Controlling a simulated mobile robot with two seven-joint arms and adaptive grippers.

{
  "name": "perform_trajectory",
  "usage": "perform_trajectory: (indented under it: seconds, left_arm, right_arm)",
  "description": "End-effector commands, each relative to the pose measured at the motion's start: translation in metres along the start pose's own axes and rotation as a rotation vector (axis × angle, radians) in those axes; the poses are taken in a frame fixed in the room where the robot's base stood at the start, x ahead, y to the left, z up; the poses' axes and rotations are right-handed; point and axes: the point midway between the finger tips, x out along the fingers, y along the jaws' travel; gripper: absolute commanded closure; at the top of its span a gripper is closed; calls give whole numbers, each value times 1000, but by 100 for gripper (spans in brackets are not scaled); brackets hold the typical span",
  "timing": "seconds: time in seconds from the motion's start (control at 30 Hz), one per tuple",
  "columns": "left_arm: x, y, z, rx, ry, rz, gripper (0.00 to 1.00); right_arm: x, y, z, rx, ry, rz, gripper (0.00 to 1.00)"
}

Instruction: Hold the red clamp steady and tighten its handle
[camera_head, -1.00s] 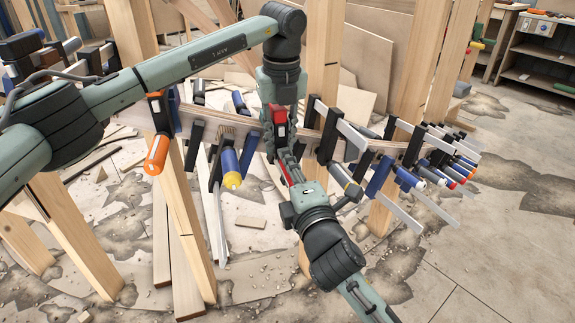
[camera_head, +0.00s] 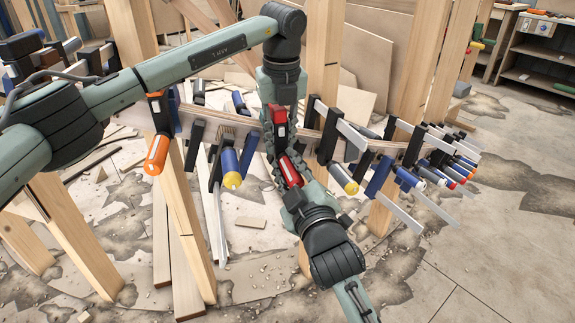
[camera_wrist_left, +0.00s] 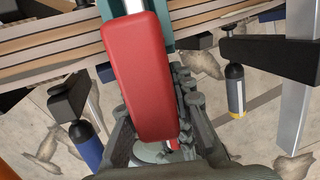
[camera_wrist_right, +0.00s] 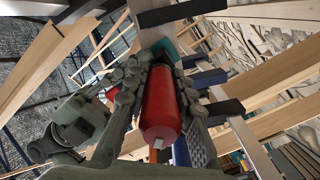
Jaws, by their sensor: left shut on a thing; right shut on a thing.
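The red clamp is mounted on the curved wooden stringer in the middle of the head view. Its red upper body (camera_head: 278,115) lies at my left gripper (camera_head: 281,128), which comes down from above and is shut on it. In the left wrist view the red body (camera_wrist_left: 136,75) fills the middle, with dark fingers (camera_wrist_left: 155,130) close beside it. The clamp's red handle (camera_head: 291,171) points down towards the lower right. My right gripper (camera_head: 288,160) comes from below and is shut around the handle. The right wrist view shows the red handle (camera_wrist_right: 160,105) between its fingers.
Several other clamps line the stringer (camera_head: 250,130) on both sides. An orange-handled clamp (camera_head: 158,154) and a yellow-tipped blue one (camera_head: 231,168) are to the left. Another yellow-tipped clamp (camera_head: 344,180) is close to my right gripper. Wooden posts (camera_head: 323,90) stand around.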

Motion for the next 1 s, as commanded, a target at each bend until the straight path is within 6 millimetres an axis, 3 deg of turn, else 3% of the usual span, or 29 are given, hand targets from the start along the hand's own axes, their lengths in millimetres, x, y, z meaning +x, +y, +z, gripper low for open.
perform_trajectory:
  seconds: [0.4,0.97,1.0]
  left_arm:
    - [-2,-1,1,0,-3,-3,100]
    - [-2,-1,1,0,-3,-4,100]
    - [-2,-1,1,0,-3,-4,100]
  right_arm:
    - [0,-1,0,193,-2,-2,100]
    - [0,-2,0,220,-2,-3,100]
    - [0,-2,0,219,-2,-3,73]
